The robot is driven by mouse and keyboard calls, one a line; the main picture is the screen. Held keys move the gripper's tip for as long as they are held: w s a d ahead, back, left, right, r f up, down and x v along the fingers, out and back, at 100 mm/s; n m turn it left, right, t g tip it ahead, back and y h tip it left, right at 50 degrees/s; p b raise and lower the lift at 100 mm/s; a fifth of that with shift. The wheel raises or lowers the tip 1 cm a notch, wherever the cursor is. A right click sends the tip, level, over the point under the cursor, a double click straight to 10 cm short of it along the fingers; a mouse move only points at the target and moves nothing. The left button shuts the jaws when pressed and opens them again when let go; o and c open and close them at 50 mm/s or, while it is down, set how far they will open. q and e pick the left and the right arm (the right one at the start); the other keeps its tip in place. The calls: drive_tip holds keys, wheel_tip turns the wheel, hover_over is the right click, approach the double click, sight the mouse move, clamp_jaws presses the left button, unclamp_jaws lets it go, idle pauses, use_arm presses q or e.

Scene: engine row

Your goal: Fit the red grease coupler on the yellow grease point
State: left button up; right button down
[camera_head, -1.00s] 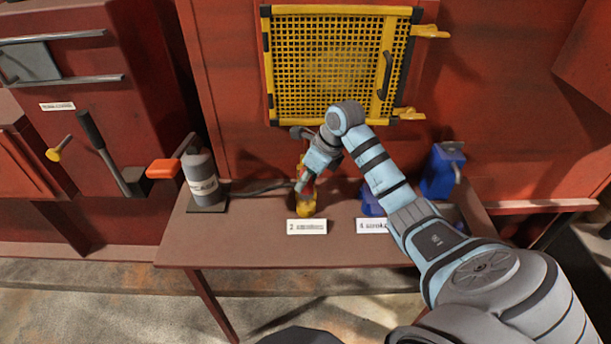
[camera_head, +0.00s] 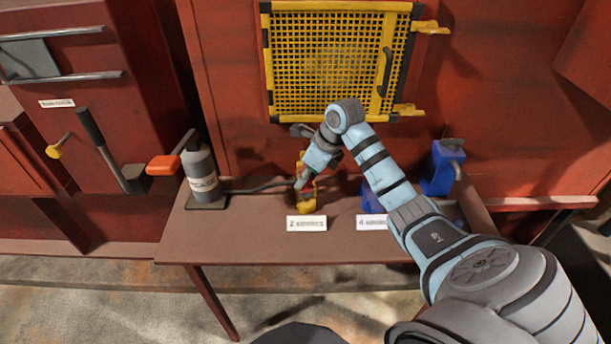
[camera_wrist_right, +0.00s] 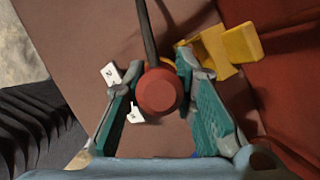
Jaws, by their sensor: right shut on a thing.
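The red grease coupler (camera_wrist_right: 158,91) is between the fingers of my right gripper (camera_wrist_right: 160,84), with a dark hose running up from it in the right wrist view. In the head view my right gripper (camera_head: 303,181) is low over the bench, in front of a yellow piece (camera_head: 306,204), with a bit of red at its fingertips. The yellow piece (camera_wrist_right: 222,48) shows just beyond the right finger in the wrist view. The coupler looks beside it, and the finger hides whether they touch. My left gripper is not in view.
A grey grease canister (camera_head: 202,175) stands at the bench's left, with a dark hose (camera_head: 255,189) leading from it. Blue units (camera_head: 441,168) stand at the right. White label cards (camera_head: 306,223) sit at the front. A yellow mesh guard (camera_head: 330,60) is on the wall behind.

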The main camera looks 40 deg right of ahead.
sight(306, 185)
idle(0.6)
drive_tip(key=shift+f, duration=0.1)
drive_tip(key=shift+f, duration=0.35)
drive_tip(key=shift+f+b, duration=1.05)
drive_tip(key=shift+f, duration=0.1)
drive_tip(key=c, duration=1.2)
unclamp_jaws()
drive_tip(key=shift+r, duration=0.1)
drive_tip(key=shift+c, duration=0.2)
drive_tip(key=v, duration=1.2)
